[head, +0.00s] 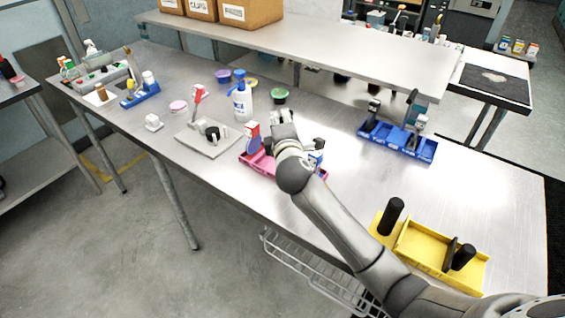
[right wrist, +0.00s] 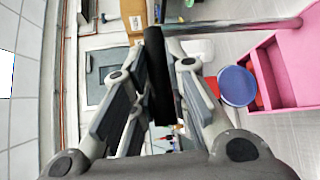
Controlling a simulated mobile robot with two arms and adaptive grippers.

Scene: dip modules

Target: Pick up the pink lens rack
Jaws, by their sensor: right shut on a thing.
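The pink lens rack (head: 257,163) is at the middle of the steel table, partly hidden behind my right arm. In the right wrist view its pink tray (right wrist: 297,60) is at the right, with a grey post running from it to a black cylindrical grip (right wrist: 158,95). My right gripper (head: 283,117) is above the rack in the head view. In the right wrist view its fingers (right wrist: 158,75) are shut around the black grip. I cannot tell whether the rack touches the table. My left gripper is not in view.
A blue rack (head: 397,142) stands behind and right, and a yellow rack (head: 428,250) at the front right. A grey plate (head: 208,139) with a red-handled tool is left of the pink rack. A blue-topped bottle (head: 242,103) stands behind. The table between the blue and yellow racks is clear.

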